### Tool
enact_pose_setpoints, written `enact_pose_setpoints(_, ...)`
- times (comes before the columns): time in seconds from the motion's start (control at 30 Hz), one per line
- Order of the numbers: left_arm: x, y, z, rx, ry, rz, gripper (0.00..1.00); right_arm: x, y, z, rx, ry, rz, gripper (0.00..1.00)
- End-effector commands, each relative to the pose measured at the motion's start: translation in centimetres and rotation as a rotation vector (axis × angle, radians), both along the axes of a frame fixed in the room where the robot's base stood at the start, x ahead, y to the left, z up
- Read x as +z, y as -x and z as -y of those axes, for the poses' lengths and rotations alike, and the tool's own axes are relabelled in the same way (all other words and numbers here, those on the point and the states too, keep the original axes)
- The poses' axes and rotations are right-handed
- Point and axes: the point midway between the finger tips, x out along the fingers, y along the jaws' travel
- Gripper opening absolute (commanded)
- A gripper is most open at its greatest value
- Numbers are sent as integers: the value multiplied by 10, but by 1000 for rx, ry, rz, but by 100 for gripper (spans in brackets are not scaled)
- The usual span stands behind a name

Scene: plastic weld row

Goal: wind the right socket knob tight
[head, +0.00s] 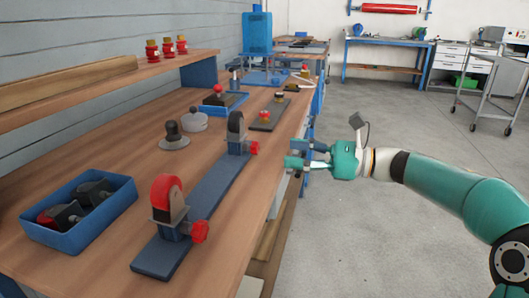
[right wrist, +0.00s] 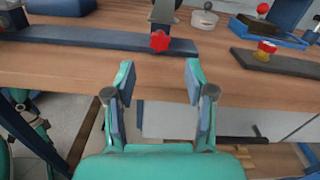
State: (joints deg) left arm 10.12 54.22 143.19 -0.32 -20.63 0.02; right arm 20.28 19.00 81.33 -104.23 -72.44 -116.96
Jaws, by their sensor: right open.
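A blue rail (head: 205,200) lies along the bench's front edge and bears two sockets with a caster each. The right socket's red knob (head: 254,148) faces the aisle, below a dark caster wheel (head: 236,125). In the right wrist view this knob (right wrist: 160,41) shows beyond my fingertips, roughly centred between them. The left socket has another red knob (head: 200,232) and a red caster wheel (head: 167,190). My right gripper (head: 292,159) is open and empty, just off the bench edge and apart from the knob; its fingers also show in the wrist view (right wrist: 159,82).
A grey plate with small knobs (head: 269,115) lies behind the right socket. A round grey dish (head: 194,121) and a black-knobbed piece (head: 173,138) stand left of the rail.

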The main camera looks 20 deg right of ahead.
Motion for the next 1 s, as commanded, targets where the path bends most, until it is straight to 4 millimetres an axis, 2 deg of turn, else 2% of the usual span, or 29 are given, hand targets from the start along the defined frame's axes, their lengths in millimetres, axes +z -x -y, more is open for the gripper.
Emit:
enact_pose_setpoints(0.1, -5, 0, 0, 0, 0, 0, 40, -2, -14, -23, 3, -2, 0, 55)
enact_pose_setpoints(0.3, -9, 0, 0, 0, 0, 0, 40, -1, -32, -48, 0, -2, 0, 55)
enact_pose_setpoints(0.5, -10, 0, 0, 0, 0, 0, 40, 0, -41, -60, -2, -2, -1, 55)
enact_pose_setpoints(0.8, -10, 0, 0, 0, 0, 0, 40, 0, -42, -61, -3, -2, -1, 55)
enact_pose_setpoints(1.0, -10, 0, 0, 0, 0, 0, 40, 0, -41, -61, -3, -2, -1, 21)
